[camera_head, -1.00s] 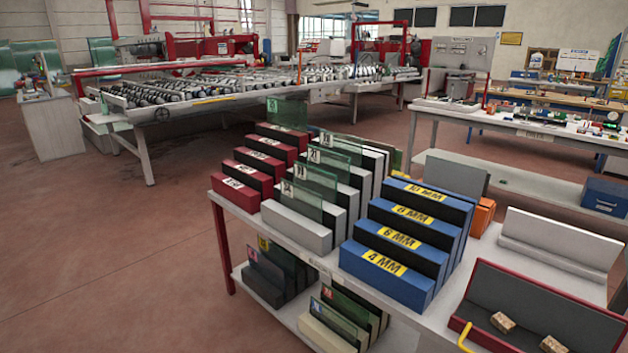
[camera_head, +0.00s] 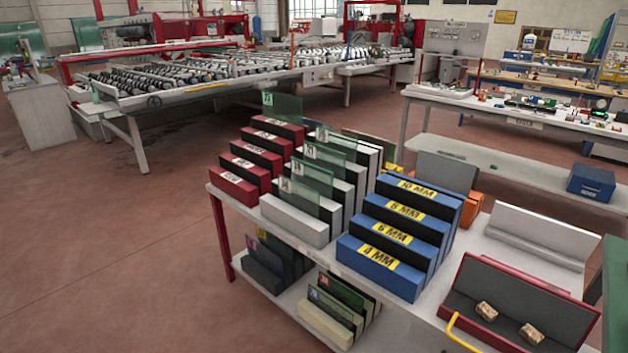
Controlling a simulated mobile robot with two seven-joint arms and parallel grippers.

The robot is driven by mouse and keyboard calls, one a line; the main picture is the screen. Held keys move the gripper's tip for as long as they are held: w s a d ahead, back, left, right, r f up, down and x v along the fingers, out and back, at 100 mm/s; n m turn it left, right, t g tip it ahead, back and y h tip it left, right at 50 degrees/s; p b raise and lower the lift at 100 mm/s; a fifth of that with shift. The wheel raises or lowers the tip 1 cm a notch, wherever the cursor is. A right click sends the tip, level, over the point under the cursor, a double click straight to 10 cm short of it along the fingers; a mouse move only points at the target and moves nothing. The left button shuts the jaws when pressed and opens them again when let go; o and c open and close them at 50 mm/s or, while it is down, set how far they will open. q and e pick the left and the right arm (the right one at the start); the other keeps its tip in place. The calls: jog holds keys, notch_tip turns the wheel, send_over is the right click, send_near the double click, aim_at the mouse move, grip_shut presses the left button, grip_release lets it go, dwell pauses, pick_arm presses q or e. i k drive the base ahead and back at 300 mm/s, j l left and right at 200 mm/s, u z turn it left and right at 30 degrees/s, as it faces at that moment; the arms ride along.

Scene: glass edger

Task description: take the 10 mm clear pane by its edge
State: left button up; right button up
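Several clear, green-tinted panes stand on edge in stepped racks on the table. One tall tagged pane (camera_head: 282,107) rises from the back of the red rack (camera_head: 232,187). Tagged panes, such as the front one (camera_head: 305,196), stand in the light grey rack (camera_head: 293,223). The blue rack (camera_head: 378,272) has yellow labels for 4, 6, 8 and 10 mm; its rear step carries the 10 MM label (camera_head: 417,189), and no pane clearly shows in it. I cannot tell which pane is the 10 mm clear one. Neither gripper is in view.
More panes stand in racks on the lower shelf (camera_head: 338,312). A red-edged dark tray (camera_head: 525,302) with two cork-like blocks lies at the right. A green panel (camera_head: 615,290) cuts the right edge. A roller machine (camera_head: 200,80) stands behind. The floor at left is clear.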

aim_at(321, 179)
jog(key=i+j+z, duration=0.15)
jog(key=i+j, duration=0.15)
jog(key=i+j+z, duration=0.15)
jog(key=i+j, duration=0.2)
jog(key=i, duration=0.15)
jog(key=i+j+z, duration=0.15)
jog(key=i+j, duration=0.25)
jog(key=i+j+z, duration=0.15)
jog(key=i+j, duration=0.2)
jog(key=i+j+z, duration=0.15)
jog(key=i+j, duration=0.2)
jog(key=j, duration=0.25)
jog(key=i+j+z, duration=0.15)
jog(key=i+j, duration=0.15)
jog(key=j, duration=0.2)
